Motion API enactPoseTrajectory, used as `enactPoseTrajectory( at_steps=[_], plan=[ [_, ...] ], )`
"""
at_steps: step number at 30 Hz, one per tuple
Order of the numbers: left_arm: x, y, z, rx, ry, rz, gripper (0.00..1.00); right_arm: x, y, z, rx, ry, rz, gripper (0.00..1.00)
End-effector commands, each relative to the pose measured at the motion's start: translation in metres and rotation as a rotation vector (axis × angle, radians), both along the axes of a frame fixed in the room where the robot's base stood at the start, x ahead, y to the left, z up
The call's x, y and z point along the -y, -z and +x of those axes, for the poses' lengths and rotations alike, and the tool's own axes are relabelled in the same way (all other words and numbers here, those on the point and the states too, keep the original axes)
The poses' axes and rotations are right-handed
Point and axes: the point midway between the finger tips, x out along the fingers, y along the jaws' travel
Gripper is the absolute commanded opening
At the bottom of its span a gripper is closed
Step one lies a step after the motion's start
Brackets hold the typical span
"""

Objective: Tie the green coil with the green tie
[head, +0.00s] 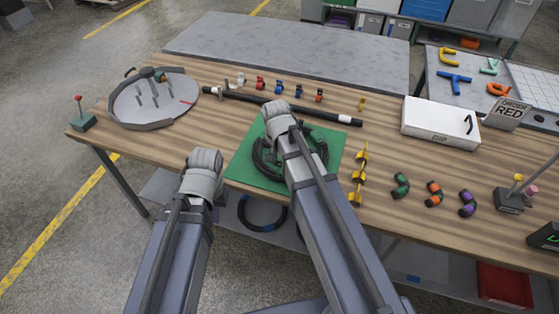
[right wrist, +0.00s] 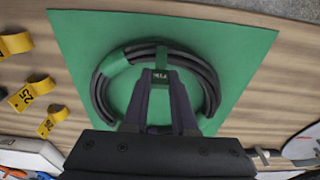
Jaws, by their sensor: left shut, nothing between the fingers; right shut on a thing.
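The green coil is a black hose wound in loops with a green band at its left in the right wrist view (right wrist: 101,92). It lies on a green mat and is partly hidden by my right arm in the head view (head: 262,163). My right gripper (right wrist: 160,82) is shut on the green tie (right wrist: 161,60), a small green piece with dark marks at the top of the coil. I cannot tell if the tie goes around the hose. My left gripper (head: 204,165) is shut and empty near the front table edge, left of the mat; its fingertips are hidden.
The green mat (head: 245,171) lies mid-table, with a black tube (head: 335,115) behind it. Yellow tags (head: 356,177) and several coloured elbow pieces (head: 401,186) lie to its right. A round grey tray (head: 150,116) is at the left, a white box (head: 440,122) at the right.

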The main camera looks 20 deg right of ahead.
Motion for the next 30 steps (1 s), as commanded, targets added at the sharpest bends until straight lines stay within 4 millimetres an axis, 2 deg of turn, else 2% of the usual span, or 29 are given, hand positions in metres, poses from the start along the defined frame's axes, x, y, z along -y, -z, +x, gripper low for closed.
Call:
enactPoseTrajectory(
  at_steps=[14, 30],
  plan=[
    [0.0, 0.0, 0.0, 0.0, 0.0, 0.0, 0.0, 0.0, 0.0, 0.0, 0.0, 0.0, 0.0, 0.0],
    [0.0, 0.015, 0.0, 0.0, 0.0, 0.0, 0.0, 0.0, 0.015, 0.0, 0.0, 0.0, 0.0, 0.0]
  ],
)
